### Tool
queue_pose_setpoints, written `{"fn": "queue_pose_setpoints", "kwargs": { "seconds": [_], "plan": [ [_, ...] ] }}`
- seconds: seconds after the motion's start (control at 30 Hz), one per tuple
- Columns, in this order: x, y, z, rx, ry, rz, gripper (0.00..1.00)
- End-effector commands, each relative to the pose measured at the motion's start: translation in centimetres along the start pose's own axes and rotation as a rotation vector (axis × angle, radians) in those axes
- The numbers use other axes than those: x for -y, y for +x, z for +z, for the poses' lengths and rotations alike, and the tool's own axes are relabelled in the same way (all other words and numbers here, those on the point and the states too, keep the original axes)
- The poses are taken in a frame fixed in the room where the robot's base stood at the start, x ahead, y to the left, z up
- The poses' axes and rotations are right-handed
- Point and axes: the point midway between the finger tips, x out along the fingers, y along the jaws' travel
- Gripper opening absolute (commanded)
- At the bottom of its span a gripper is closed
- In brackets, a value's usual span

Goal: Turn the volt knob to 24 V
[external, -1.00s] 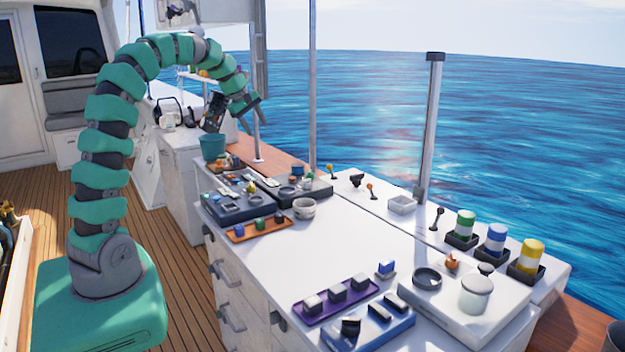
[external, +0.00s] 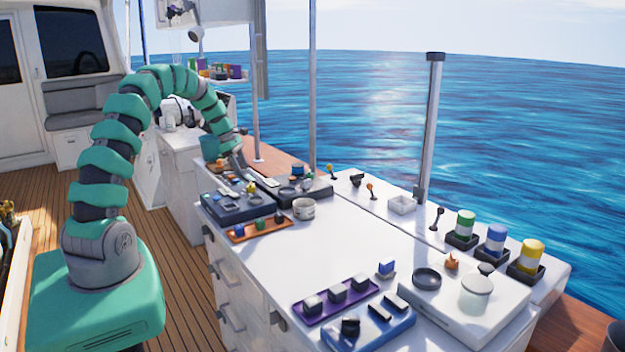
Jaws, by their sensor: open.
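My gripper (external: 242,174) is open and points down over the far left part of the white counter (external: 335,240). It is at the back of the dark left panel (external: 238,206), which carries several small controls. A second dark panel (external: 302,192) with round controls sits just to the right. I cannot tell which control is the volt knob, and its marks are too small to read. I cannot tell whether the fingers touch anything. My gripper hides part of the back of the left panel.
An orange tray (external: 260,228) with small blocks and a grey cup (external: 304,208) stand in front of the panels. A purple tray (external: 336,300) and a blue panel (external: 368,327) lie nearer. Three banded canisters stand along the right. The counter's middle is clear.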

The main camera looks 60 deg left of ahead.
Motion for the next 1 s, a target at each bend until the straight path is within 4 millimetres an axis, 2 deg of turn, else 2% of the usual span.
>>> {"fn": "queue_pose_setpoints", "kwargs": {
  "seconds": [0.2, 0.4, 0.6, 0.87, 0.97, 1.0],
  "plan": [
    [0.2, 4.2, 0.0, -0.002, 0.0, -0.007, 0.53],
    [0.0, 6.7, 0.0, -0.001, 0.002, -0.002, 0.53],
    [0.0, 7.8, 0.0, -0.001, 0.002, -0.001, 0.53],
    [0.0, 7.9, 0.0, -0.001, 0.002, -0.001, 0.53],
    [0.0, 7.9, 0.0, -0.001, 0.002, -0.001, 0.28],
    [0.0, 7.8, 0.0, -0.001, 0.002, -0.001, 0.17]
  ]
}}
